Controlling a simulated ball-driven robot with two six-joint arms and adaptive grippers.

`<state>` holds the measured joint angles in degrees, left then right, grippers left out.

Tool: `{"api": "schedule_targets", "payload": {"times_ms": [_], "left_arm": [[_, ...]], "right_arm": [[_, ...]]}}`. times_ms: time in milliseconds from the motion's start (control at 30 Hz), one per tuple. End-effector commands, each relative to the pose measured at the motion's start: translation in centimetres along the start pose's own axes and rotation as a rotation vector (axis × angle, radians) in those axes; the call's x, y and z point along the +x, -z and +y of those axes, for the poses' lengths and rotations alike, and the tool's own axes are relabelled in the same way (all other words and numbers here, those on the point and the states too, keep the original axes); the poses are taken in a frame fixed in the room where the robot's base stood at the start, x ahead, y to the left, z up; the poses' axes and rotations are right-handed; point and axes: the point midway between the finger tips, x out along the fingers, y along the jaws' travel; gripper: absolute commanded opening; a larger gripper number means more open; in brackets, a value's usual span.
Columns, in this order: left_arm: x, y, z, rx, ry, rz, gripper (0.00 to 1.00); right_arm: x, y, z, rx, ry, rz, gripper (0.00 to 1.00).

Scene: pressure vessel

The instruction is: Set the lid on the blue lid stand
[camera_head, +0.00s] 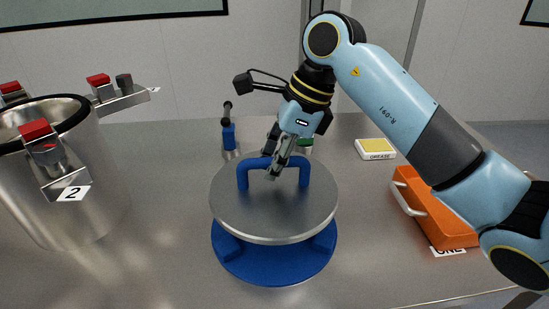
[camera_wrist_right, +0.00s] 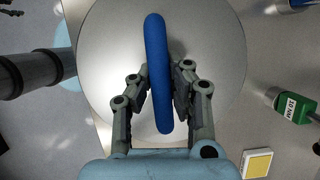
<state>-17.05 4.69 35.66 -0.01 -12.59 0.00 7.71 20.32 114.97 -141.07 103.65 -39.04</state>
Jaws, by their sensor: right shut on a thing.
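The lid (camera_head: 275,222) is a round steel disc with a blue arched handle (camera_head: 304,172). It is over the blue lid stand (camera_head: 270,268), level and in line with it. I cannot tell for sure whether the lid touches the stand's supports. My right gripper (camera_head: 277,170) is shut on the lid's handle from above. In the right wrist view the blue handle (camera_wrist_right: 156,60) runs between the fingers of the right gripper (camera_wrist_right: 163,92), with the lid's plate (camera_wrist_right: 110,40) below. My left gripper is not in view.
A steel vessel (camera_head: 75,200) with a black rim and red-topped clamps stands at the left. An orange tray (camera_head: 435,215) is at the right, with a yellow-and-white box (camera_head: 375,149) behind it. A blue-and-black tool (camera_head: 229,132) and a green item (camera_head: 305,144) stand behind the lid.

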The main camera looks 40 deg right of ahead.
Motion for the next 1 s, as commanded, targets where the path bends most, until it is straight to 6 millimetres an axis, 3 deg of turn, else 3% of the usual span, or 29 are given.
{"api": "schedule_targets", "payload": {"times_ms": [600, 1000], "left_arm": [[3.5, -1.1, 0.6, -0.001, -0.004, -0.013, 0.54], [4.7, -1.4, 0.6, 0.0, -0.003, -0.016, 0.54]], "right_arm": [[4.9, 1.9, -0.1, -0.003, 0.004, -0.004, 0.0], [6.0, 2.3, -0.1, -0.004, 0.005, -0.005, 0.0]]}}
